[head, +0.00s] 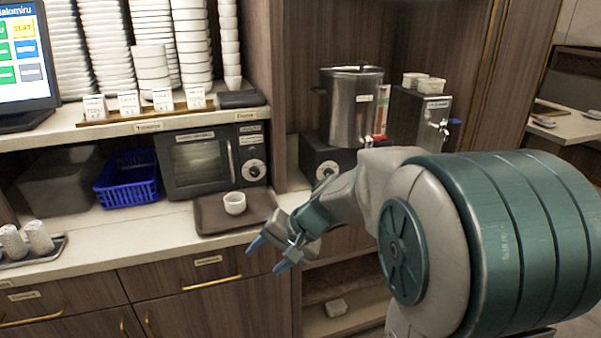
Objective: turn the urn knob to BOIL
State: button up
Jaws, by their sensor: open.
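The urn (350,112) is a tall lidded steel cylinder on a dark base (313,155), right of centre in the head view. Its knob (326,174) is a pale round dial on the base's front; its setting and markings are too small to read. My arm hides the right part of the base. My gripper (268,256) has blue fingertips spread apart and is empty. It is in front of the counter edge, below and left of the knob and apart from it.
A tray (207,218) with a white cup (235,203) lies left of my gripper. Behind it is a dark oven (197,160) with its own dial (254,170). A blue basket (127,178) stands further left. A steel dispenser (432,125) stands right of the urn.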

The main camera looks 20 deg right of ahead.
jog(key=w+d+f+m+t+y, duration=0.1)
jog(key=w+d+m+t+y, duration=0.3)
jog(key=w, duration=0.8)
jog(key=m+t+h+b, duration=0.2)
jog(key=m+t+h, duration=0.7)
jog(key=m, duration=0.6)
send_near(331, 175)
jog(key=shift+t+y, duration=0.3)
jog(key=shift+t, duration=0.2)
jog(key=w, duration=0.3)
jog(key=w+p, duration=0.1)
jog(key=w, duration=0.2)
jog(key=w+f+p, duration=0.1)
jog(key=w, duration=0.2)
jog(key=shift+a, duration=0.4)
jog(key=shift+s, duration=0.1)
jog(key=c, duration=1)
